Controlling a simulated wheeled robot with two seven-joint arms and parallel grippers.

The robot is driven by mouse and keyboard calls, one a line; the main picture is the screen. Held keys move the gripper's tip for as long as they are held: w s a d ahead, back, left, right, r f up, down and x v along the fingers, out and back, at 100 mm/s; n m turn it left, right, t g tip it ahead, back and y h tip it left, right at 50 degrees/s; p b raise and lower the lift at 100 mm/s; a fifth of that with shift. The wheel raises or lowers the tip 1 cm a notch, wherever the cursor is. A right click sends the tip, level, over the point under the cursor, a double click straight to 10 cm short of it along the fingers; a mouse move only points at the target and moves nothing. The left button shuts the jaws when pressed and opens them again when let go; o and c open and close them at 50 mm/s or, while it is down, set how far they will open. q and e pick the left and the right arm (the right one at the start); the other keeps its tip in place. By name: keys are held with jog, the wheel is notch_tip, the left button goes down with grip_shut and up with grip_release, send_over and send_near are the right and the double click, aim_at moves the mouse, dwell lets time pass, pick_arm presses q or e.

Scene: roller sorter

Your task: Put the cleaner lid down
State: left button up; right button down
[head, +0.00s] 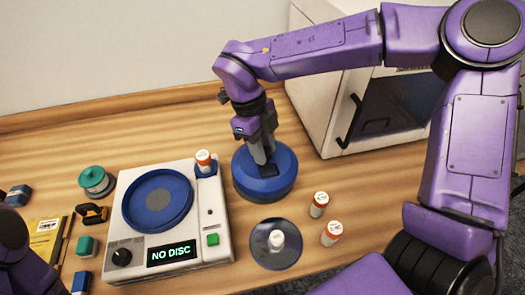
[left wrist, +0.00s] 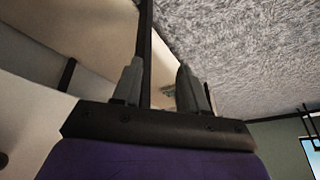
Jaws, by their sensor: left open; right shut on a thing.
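The cleaner lid (head: 250,190), a round blue cover, is to the right of the white cleaner (head: 211,232) in the head view. My right gripper (head: 262,158) comes down from above and is shut on the top of the lid. The lid looks level and is at or close to the table top; I cannot tell if it touches. The cleaner has an uncovered blue round platter (head: 134,216) and a display reading "NO DISC". My left gripper (left wrist: 160,88) is open and empty in the left wrist view, away from the table things.
Another stands on the cleaner's corner. A white cabinet (head: 322,115) is behind right. Small items crowd the left.

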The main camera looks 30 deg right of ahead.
jog(key=w+f, duration=0.1)
jog(key=w+d+f, duration=0.1)
jog(key=f, duration=0.1)
jog(key=shift+w+d+f+p, duration=0.1)
jog(key=shift+w+f+p, duration=0.2)
jog(key=shift+w, duration=0.05)
jog(key=f, duration=0.3)
jog(key=shift+w+d+f, duration=0.1)
jog(key=shift+w+f, duration=0.15)
jog(key=shift+f, duration=0.15)
jog(key=shift+s+f, duration=0.1)
jog(key=c, duration=0.8)
grip_release()
